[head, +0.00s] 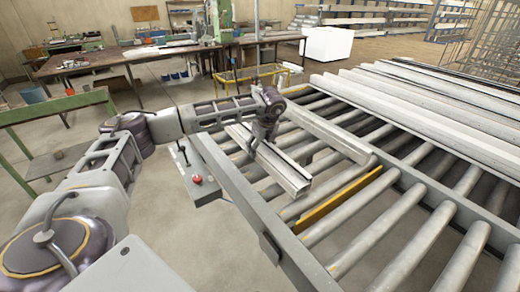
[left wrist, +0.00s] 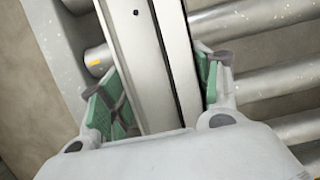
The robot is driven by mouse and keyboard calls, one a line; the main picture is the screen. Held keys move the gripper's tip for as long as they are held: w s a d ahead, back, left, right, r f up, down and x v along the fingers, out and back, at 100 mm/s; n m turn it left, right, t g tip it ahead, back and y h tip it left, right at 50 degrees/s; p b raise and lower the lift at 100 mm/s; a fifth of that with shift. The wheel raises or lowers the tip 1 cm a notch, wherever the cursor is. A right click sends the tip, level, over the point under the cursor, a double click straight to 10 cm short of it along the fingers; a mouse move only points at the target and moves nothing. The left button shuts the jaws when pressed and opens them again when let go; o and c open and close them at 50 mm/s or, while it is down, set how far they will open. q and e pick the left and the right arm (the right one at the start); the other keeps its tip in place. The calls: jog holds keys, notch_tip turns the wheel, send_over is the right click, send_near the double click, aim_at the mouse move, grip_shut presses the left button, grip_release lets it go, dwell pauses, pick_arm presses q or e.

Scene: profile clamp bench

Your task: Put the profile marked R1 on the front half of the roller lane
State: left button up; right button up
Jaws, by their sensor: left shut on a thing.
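A pale grey slotted metal profile (head: 288,176) lies lengthwise over the rollers near the left rail of the roller lane (head: 232,182). My left gripper (head: 262,143) is shut on it from above. In the left wrist view the profile (left wrist: 150,60) runs between the green finger pads of my left gripper (left wrist: 158,98). No R1 mark can be read on it. I cannot tell whether it touches the rollers or hangs just above them. My right gripper is not in view.
A long pale beam (head: 325,128) runs beside the profile on its right. A yellow strip (head: 338,199) lies between rollers nearer me. Several long profiles (head: 440,105) lie at the right. The nearer rollers (head: 365,235) are bare. A control box with a red button (head: 197,181) stands left of the rail.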

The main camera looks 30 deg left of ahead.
aim_at(265, 151)
pick_arm(q)
jog(key=shift+f, duration=0.45)
jog(key=o, duration=1.5)
jog(key=shift+f, duration=0.1)
jog(key=shift+d+r, duration=0.2)
jog(key=shift+r, duration=0.45)
jog(key=b+v, duration=0.2)
jog(key=v, duration=0.8)
jog(key=shift+s+r, duration=0.2)
jog(key=shift+r, duration=0.15)
